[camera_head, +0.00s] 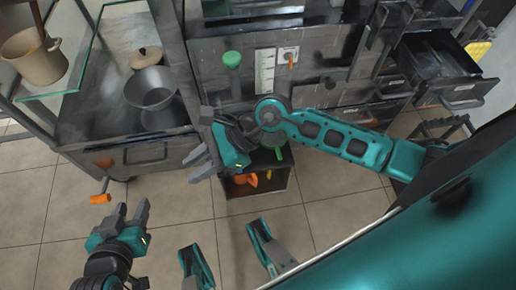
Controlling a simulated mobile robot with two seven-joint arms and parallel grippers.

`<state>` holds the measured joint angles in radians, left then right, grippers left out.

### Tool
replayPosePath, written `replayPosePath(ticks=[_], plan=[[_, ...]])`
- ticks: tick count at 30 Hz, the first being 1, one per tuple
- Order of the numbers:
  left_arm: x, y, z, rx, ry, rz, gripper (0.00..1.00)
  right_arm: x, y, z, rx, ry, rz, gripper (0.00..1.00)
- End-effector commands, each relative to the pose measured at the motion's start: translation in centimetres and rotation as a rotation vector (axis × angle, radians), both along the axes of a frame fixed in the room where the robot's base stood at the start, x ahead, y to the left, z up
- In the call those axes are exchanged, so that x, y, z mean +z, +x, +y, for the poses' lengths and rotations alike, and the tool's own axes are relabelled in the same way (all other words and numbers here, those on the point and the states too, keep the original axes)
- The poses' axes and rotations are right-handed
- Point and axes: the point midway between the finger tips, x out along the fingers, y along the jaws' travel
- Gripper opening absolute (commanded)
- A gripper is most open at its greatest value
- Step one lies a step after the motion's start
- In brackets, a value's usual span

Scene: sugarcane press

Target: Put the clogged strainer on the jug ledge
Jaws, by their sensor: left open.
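A grey metal vessel with a flared rim (151,88) stands on the left counter. A small round brown-topped item (145,57) is just behind it. I cannot tell for sure which of these is the clogged strainer or where the jug ledge is. My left gripper (132,207) is open and empty above the floor at the lower left, away from the counter. My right gripper (195,164) is apart at the fingers and empty, in front of the cabinet, right of the metal vessel.
A crank with an orange grip (100,197) juts from the left cabinet (150,155). Open drawers (445,75) stick out at the right.

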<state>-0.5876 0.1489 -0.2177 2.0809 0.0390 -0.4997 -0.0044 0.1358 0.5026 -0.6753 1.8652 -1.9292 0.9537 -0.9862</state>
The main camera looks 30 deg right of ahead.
Motion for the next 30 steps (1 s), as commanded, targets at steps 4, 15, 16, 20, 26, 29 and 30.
replayPosePath(ticks=[4,15,16,20,26,29,30], plan=[[0.1,0.0,0.0,-0.001,-0.001,-0.001,0.43,6.5,0.3,3.0,-0.314,0.504,0.356,0.29],[0.4,0.1,-0.1,-0.002,-0.005,-0.007,0.43,8.4,5.8,-7.1,-1.155,1.576,1.502,0.29],[0.4,0.1,-0.1,-0.002,-0.005,-0.007,0.43,7.3,5.7,-8.2,-1.223,1.651,1.607,0.29],[0.4,0.1,-0.1,-0.002,-0.005,-0.007,0.43,2.2,3.8,-11.5,1.466,-1.891,-1.994,0.29],[0.4,0.1,-0.1,-0.002,-0.004,-0.006,0.43,-2.9,-0.3,-12.9,1.213,-1.485,-1.714,0.29],[0.4,0.1,-0.1,-0.002,-0.004,-0.006,0.43,-3.8,-1.3,-13.0,1.162,-1.404,-1.657,0.29],[0.4,0.1,-0.1,-0.002,-0.004,-0.006,0.43,-3.9,-1.5,-13.0,1.153,-1.391,-1.647,0.29]])
